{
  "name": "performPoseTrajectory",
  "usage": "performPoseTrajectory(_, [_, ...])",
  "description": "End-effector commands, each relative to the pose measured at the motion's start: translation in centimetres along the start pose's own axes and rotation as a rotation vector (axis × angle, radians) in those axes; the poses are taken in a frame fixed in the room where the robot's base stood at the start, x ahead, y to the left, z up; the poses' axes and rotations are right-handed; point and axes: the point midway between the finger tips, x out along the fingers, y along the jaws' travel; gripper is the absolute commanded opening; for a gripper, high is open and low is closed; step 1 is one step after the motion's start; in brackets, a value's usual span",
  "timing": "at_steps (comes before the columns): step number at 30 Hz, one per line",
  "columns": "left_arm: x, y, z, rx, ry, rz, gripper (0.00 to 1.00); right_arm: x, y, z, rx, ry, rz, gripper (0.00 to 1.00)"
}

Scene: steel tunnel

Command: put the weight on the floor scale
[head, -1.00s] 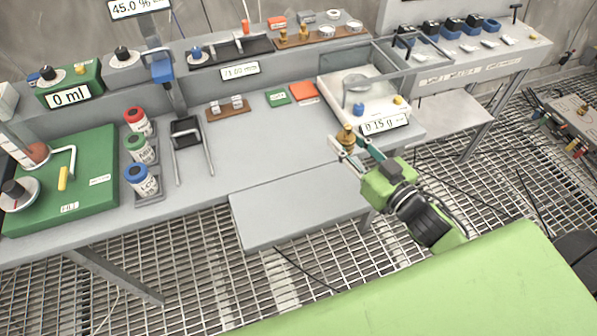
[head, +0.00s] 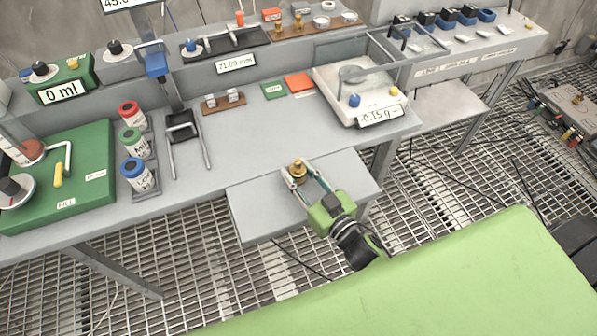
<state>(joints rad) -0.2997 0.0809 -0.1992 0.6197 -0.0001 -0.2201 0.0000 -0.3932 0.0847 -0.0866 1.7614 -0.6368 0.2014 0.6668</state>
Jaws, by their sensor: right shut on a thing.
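The weight is a small brass piece with a knob (head: 298,169). It stays upright between the fingertips of my right gripper (head: 297,174), which is shut on it. The gripper and weight are over the back part of the grey pull-out shelf (head: 255,212) at the bench front. I cannot tell the gap between weight and shelf. I cannot pick out a floor scale with certainty. A white balance (head: 335,88) with a glass shield and a display of about 0.15 g stands on the bench, to the upper right of the gripper. My left gripper is out of view.
The grey bench (head: 240,140) is clear in its middle. Green and orange pads (head: 299,83) lie left of the balance. Lidded bottles (head: 137,173) and a green unit (head: 85,190) stand at left. Two brass weights sit on the rear shelf's brown rack (head: 320,30). The floor is metal grating.

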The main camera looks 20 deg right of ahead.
Motion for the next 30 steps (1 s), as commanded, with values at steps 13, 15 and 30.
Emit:
performPoseTrajectory(13, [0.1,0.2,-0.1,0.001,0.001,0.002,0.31,0.0,0.1,0.2,-0.001,0.001,0.0,0.46])
performPoseTrajectory(15, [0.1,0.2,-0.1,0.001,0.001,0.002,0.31,0.0,0.1,0.2,-0.001,0.001,0.0,0.46])
performPoseTrajectory(30, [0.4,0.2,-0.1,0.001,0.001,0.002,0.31,-2.5,0.1,0.3,-0.001,-0.003,0.001,0.46])
